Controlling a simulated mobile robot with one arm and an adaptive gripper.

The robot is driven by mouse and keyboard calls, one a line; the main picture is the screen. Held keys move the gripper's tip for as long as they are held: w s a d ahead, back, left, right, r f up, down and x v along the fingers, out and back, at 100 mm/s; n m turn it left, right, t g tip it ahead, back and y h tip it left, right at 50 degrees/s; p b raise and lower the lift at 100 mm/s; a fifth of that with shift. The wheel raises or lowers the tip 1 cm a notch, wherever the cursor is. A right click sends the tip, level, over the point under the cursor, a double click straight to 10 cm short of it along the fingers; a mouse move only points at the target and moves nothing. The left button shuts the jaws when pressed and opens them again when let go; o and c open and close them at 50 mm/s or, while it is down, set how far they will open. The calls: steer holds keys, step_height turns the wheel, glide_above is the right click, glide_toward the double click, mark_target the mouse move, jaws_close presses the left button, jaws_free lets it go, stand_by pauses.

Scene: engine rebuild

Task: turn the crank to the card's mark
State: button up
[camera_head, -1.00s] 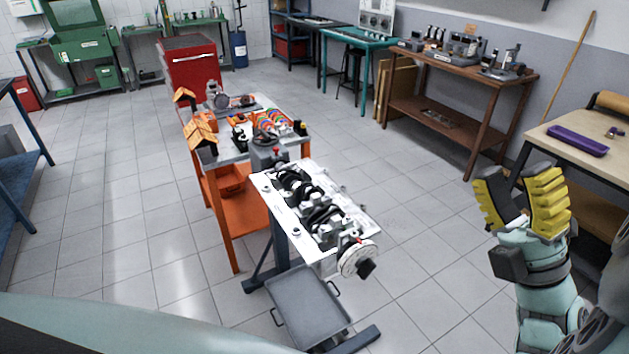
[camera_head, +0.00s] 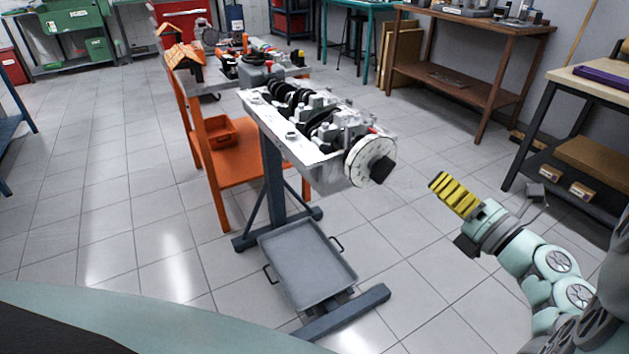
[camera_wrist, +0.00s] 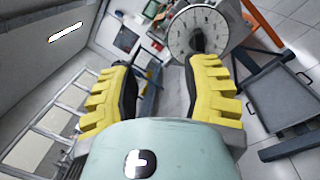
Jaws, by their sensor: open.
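The engine block (camera_head: 325,170) with its dark crankshaft (camera_head: 290,97) sits on a stand in the head view. A white marked dial (camera_head: 364,163) with a black knob-like crank end (camera_head: 382,170) is at its near right end. My gripper (camera_head: 455,195) is to the right of the dial, apart from it, with yellow fingers. In the wrist view the fingers (camera_wrist: 158,90) are spread and empty. The dial (camera_wrist: 190,27) shows beyond the right finger, its marks too small to read. I cannot pick out the card.
A grey drip tray (camera_head: 305,262) lies low on the stand's base (camera_head: 355,312). An orange cart (camera_head: 240,165) with tools stands behind the engine. A wooden bench (camera_head: 480,85) and a table (camera_head: 590,80) are at right. The floor between is clear.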

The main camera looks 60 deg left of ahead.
mark_target(389, 173)
step_height(389, 173, down, 6)
steer(key=w+h+b, duration=0.1)
steer(key=b, duration=0.2)
steer(key=shift+n+t, duration=0.3)
steer(key=shift+n, duration=0.1)
steer(key=a, duration=0.5)
steer(key=w+a, duration=0.1)
steer(key=a, duration=1)
steer(key=shift+w+f+p, duration=0.15)
steer(key=shift+w+p, duration=0.1)
steer(key=shift+p, duration=0.1)
jaws_close()
steer(key=shift+d, duration=0.1)
